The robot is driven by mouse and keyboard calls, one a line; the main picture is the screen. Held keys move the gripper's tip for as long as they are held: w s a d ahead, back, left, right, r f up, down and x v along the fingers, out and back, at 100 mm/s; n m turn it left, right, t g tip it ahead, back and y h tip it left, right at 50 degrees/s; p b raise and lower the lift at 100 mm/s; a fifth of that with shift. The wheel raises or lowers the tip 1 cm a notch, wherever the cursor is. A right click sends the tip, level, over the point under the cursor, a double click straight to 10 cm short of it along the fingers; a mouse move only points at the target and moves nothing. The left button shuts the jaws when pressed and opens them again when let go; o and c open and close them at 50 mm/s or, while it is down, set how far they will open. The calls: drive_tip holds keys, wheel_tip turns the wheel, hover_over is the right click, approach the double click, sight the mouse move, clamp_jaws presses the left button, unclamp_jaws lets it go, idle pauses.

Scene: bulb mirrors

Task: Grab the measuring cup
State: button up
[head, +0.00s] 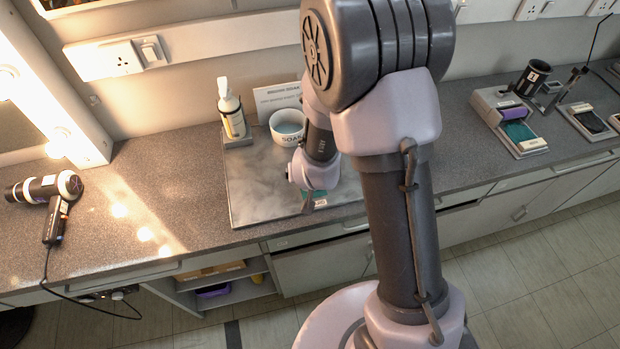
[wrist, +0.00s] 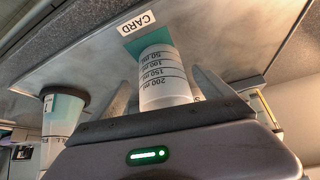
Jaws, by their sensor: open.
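The measuring cup (wrist: 163,82) is a clear to whitish cup with dark volume marks. In the wrist view it stands on a teal patch beside a white label reading CARD (wrist: 137,23). My gripper (wrist: 162,95) is open, with one finger on each side of the cup. Whether the fingers touch it I cannot tell. In the head view my gripper (head: 308,200) is low over the right part of the grey tray (head: 250,195). The cup cannot be made out there, behind my arm.
On the tray stand a pump bottle (head: 231,110) and a white SOAK bowl (head: 288,127). A dark-rimmed container (wrist: 62,122) shows left in the wrist view. A hair dryer (head: 45,190) lies on the left counter. A holder with a black cup (head: 533,77) stands at right.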

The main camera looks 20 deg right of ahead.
drive_tip(key=b+x, duration=0.1)
drive_tip(key=x, duration=0.3)
drive_tip(key=shift+w+a, duration=0.1)
drive_tip(key=shift+a, duration=0.05)
drive_tip(key=shift+r, duration=0.1)
drive_tip(key=c, duration=1.6)
drive_tip(key=shift+o, duration=0.2)
drive_tip(key=shift+r, duration=0.1)
